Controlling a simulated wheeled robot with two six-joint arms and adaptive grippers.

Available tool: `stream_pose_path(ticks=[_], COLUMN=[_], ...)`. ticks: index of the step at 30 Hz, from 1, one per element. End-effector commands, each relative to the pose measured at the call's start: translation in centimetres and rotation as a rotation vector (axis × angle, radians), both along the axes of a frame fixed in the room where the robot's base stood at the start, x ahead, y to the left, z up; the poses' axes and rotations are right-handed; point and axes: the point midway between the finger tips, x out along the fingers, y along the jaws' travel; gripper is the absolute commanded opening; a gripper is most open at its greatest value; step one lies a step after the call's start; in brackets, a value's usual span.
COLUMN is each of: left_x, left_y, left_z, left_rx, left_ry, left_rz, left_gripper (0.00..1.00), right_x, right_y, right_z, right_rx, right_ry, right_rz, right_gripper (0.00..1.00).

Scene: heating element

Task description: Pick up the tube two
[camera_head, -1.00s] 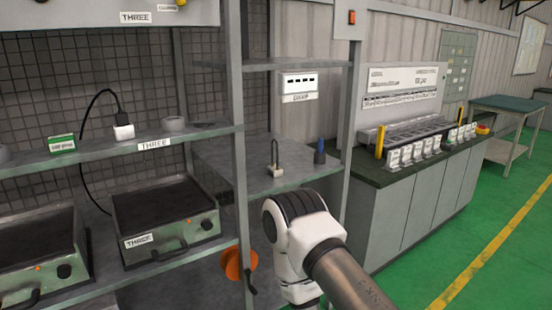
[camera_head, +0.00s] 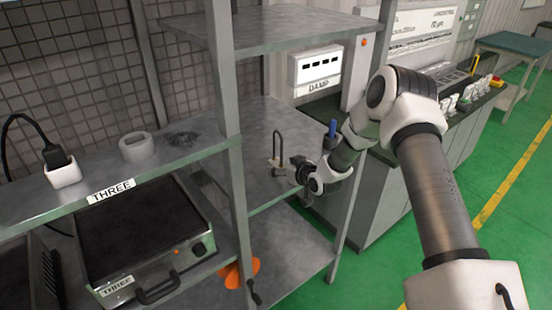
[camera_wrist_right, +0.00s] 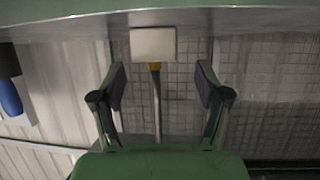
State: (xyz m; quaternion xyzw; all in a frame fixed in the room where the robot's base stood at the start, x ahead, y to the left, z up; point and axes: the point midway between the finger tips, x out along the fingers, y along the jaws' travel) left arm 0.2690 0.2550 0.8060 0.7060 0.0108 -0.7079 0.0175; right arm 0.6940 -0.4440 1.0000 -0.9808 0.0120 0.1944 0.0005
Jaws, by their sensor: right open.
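A thin bent metal tube (camera_head: 277,146) stands upright in a pale block base (camera_head: 279,169) on the middle shelf; no number shows on it. My right gripper (camera_head: 296,172) is just right of it, low over the shelf. In the right wrist view, which looks upside down, the tube (camera_wrist_right: 157,115) with its orange collar (camera_wrist_right: 154,67) and pale base (camera_wrist_right: 153,44) lies between the two fingers of my open right gripper (camera_wrist_right: 160,84). A gap shows on both sides, so they seem apart. My left gripper is out of view.
A blue-topped object (camera_head: 332,129) stands close right of my gripper. A grey post (camera_head: 231,170) rises left of the tube, and an upper shelf (camera_head: 265,32) hangs above. A grey ring (camera_head: 137,147) and a hot plate (camera_head: 142,240) marked THREE are at left.

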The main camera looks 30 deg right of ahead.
Motion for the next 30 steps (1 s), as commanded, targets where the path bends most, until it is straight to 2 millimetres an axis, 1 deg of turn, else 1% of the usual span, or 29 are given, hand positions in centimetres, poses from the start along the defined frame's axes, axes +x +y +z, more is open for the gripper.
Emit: stream_pose_path(ticks=[1,4,6,8,11,15,16,17,18,20,21,22,30], left_x=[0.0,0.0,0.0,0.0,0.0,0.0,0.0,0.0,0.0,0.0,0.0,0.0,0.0], left_y=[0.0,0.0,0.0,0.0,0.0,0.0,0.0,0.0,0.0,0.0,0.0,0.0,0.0], left_z=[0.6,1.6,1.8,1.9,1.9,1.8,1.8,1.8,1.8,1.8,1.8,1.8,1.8], left_rx=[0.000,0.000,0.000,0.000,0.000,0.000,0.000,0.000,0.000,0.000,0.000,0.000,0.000], left_ry=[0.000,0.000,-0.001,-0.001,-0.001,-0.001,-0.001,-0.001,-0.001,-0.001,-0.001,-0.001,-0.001], left_rz=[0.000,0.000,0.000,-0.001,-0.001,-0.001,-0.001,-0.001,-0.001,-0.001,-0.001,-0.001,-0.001], left_gripper=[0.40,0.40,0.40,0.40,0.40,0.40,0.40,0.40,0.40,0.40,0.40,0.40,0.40], right_x=[0.5,2.0,3.1,3.8,4.2,4.2,4.2,4.2,4.2,4.2,4.2,4.2,4.1], right_y=[-0.1,-0.3,-0.4,-0.4,-0.4,-0.4,-0.4,-0.4,-0.4,-0.4,-0.4,-0.4,-0.4], right_z=[-0.1,-1.0,-1.7,-2.0,-2.3,-2.3,-2.3,-2.3,-2.3,-2.4,-2.3,-2.3,-2.4], right_rx=[-0.004,-0.004,-0.004,-0.003,0.001,0.001,0.001,0.001,0.001,0.001,0.001,0.001,0.001], right_ry=[0.002,0.003,0.002,0.002,0.002,0.002,0.002,0.003,0.003,0.003,0.003,0.003,0.003], right_rz=[0.002,0.003,0.003,0.002,0.001,0.001,0.001,0.001,0.001,0.001,0.001,0.001,0.001], right_gripper=[0.75,0.75,0.75,0.75,0.75,0.75,0.68,0.57,0.43,0.22,0.08,0.04,0.04])
